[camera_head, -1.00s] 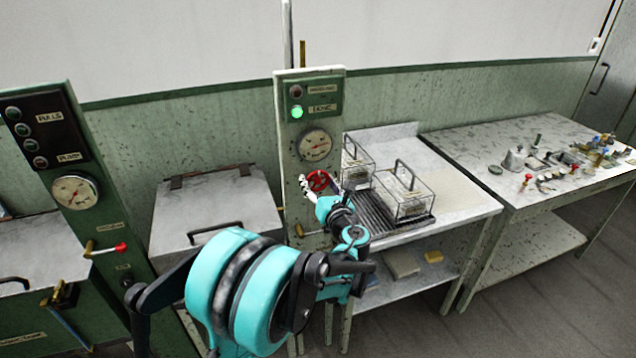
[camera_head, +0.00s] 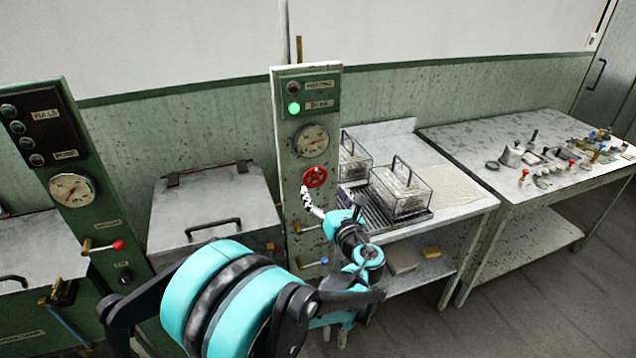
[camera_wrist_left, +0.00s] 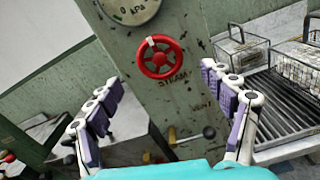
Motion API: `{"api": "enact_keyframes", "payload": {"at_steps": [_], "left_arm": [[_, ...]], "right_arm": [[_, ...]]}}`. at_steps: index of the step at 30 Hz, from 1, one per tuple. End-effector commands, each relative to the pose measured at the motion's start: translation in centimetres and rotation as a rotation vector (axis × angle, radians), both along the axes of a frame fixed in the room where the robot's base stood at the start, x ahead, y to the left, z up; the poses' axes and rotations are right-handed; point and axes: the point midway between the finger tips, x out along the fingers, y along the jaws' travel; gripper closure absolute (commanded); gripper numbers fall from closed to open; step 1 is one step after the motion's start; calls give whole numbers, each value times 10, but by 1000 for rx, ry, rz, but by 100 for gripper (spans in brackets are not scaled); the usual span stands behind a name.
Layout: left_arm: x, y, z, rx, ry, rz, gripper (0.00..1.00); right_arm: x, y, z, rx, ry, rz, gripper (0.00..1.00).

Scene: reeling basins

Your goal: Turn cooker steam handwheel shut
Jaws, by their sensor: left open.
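The red cooker steam handwheel (camera_head: 315,177) is mounted on the green control post (camera_head: 292,160), below a round pressure gauge (camera_head: 311,140). In the left wrist view the handwheel (camera_wrist_left: 160,57) faces the camera, with a white mark at its top and the word STEAM below it. My left gripper (camera_head: 309,199) is just below the wheel in the head view, apart from it. In the wrist view its fingers (camera_wrist_left: 168,108) are spread wide with nothing between them, and the wheel lies beyond them. My right gripper is not in view.
Brass-ended levers (camera_head: 300,228) stick out of the post below the wheel. Wire baskets (camera_head: 402,188) stand on a slatted rack at right. A lidded basin (camera_head: 215,205) is at left. A table (camera_head: 470,140) with small items stands far right.

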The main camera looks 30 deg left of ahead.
Motion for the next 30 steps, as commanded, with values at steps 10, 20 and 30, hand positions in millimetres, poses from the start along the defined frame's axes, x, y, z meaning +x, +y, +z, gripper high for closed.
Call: {"api": "enact_keyframes", "payload": {"at_steps": [10, 20, 30], "left_arm": [[-30, -36, 0, 0, 0, -2, 18], [-32, -37, 0, 0, 0, 0, 18], [-42, -32, -6, -139, -56, 9, 18]], "right_arm": [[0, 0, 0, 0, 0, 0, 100], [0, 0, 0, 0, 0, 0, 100], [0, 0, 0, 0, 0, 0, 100]]}}
